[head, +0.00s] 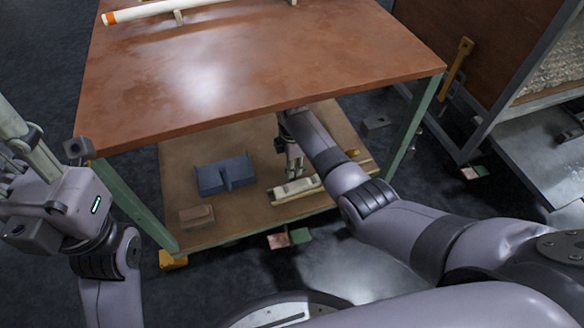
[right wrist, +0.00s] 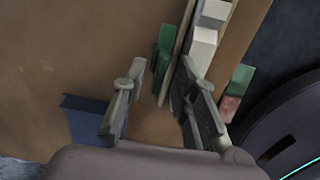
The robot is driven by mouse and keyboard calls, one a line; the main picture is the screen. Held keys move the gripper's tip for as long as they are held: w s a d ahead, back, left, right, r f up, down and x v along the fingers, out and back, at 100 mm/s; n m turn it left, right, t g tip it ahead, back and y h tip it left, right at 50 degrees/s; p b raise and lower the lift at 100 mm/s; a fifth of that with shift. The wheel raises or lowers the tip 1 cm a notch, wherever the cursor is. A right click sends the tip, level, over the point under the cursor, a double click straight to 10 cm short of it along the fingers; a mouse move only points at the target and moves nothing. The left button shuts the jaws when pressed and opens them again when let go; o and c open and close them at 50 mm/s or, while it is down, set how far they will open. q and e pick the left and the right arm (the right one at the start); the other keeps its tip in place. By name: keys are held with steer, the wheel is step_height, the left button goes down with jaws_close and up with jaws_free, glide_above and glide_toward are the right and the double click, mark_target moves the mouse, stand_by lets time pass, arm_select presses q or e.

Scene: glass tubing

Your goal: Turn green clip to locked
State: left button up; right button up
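My right gripper (head: 293,165) reaches under the tabletop, pointing down over the lower shelf beside a cream-white piece (head: 297,187). In the right wrist view the right gripper (right wrist: 155,80) is open, its two fingers well apart with nothing held. A green piece, likely the green clip (right wrist: 163,55), stands upright beside a thin pale strip, close to the right-hand finger and apart from the left-hand one. Its lock position cannot be told. In the head view I cannot make the clip out. My left arm is at the left edge, and its finger opening is unclear.
The brown tabletop (head: 250,65) overhangs the lower shelf (head: 240,210). A blue notched block (head: 224,175) and a brown block (head: 196,215) lie on the shelf. A green table leg (head: 414,120) stands to the right of my arm. A white tube (head: 150,12) lies on top.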

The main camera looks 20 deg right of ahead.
steer(key=shift+c, duration=0.3)
jaws_close()
stand_by(0.4)
